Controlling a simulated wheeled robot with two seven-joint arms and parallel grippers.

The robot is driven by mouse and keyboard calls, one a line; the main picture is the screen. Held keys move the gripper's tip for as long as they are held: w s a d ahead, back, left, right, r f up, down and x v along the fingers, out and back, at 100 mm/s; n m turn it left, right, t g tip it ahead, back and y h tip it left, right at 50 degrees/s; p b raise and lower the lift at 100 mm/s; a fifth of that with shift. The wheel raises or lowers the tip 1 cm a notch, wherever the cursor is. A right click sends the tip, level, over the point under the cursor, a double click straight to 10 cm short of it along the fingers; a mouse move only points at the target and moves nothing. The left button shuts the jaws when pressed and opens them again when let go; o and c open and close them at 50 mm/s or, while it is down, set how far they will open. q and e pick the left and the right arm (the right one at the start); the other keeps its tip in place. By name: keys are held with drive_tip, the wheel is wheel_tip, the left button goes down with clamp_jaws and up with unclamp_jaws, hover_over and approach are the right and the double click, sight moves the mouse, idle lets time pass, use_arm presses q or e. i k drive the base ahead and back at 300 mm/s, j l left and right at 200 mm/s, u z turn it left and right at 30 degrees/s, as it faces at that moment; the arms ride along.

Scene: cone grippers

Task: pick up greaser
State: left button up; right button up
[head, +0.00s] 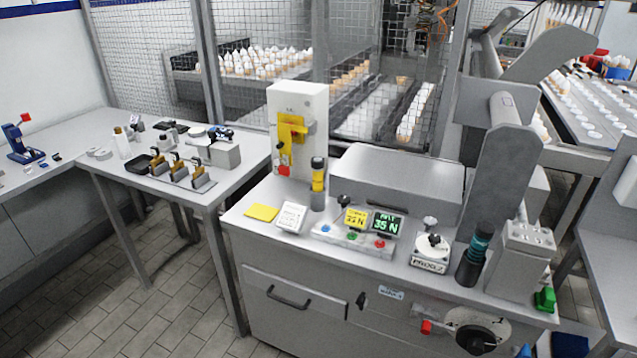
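No thing in the head view is labelled as a greaser, and I cannot tell for sure which one it is. A dark cylinder with a teal band (477,252) stands upright at the right of the middle bench. A yellow and black cylinder (318,185) stands upright by the white box at the bench's left. Neither of my grippers is in view.
The middle bench (262,236) also carries a control panel with lit displays (385,225), a white box with a yellow bracket (300,110), and a green block (545,299). A left table (215,192) holds small tools. Mesh fencing (150,50) stands behind. Tiled floor is free at the lower left.

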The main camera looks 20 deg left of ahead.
sight(317, 163)
drive_tip(key=i+j, duration=0.7)
drive_tip(key=i, duration=0.2)
